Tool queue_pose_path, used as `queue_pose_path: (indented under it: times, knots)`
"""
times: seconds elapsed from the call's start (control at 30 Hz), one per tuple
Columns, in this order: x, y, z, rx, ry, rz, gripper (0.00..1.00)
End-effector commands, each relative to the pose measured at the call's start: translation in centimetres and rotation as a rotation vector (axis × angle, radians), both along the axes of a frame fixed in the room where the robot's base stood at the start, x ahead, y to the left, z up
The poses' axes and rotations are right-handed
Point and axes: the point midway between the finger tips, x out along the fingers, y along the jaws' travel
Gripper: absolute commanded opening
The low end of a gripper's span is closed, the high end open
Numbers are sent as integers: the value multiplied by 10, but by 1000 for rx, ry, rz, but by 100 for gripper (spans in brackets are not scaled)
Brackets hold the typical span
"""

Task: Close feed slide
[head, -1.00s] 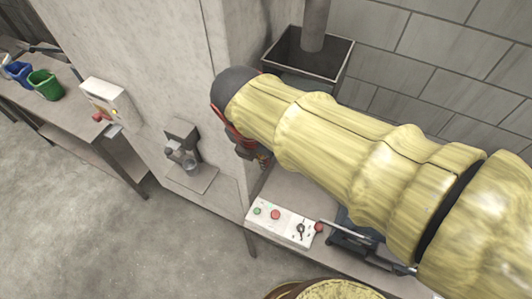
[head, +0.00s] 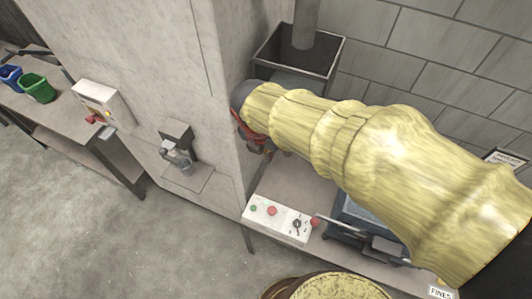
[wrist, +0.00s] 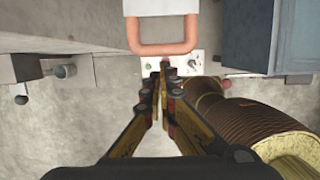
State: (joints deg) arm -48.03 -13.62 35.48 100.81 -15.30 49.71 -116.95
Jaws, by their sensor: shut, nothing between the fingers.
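The feed slide shows in the wrist view as a pale plate (wrist: 160,7) with a U-shaped orange-copper handle (wrist: 165,50) at the top centre. My gripper (wrist: 163,76) is shut and empty, its fingertips just below the handle's crossbar in the picture. I cannot tell whether they touch it. In the head view, my arm in its yellow sleeve reaches toward the grey hopper (head: 268,62) and hides the slide and most of my gripper.
A white control panel (head: 279,218) with buttons and a knob sits on the bench below my arm. A round yellow-filled container (head: 330,287) stands in front. A concrete pillar (head: 190,70) rises left of the hopper. Open floor (head: 90,220) lies at the left.

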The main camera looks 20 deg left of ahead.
Motion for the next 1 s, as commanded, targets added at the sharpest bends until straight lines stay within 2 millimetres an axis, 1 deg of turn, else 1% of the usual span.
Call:
queue_pose_path:
  times: [0.17,0.27,0.5,0.6,1.0]
  knots:
    - [0,0,0,0,0,0,0]
    - [6,-1,0,-2,1,0,0]
    - [43,-4,2,-1,0,-2,0]
    - [51,-5,1,0,-1,-1,0]
    - [49,-3,0,1,-3,0,0]
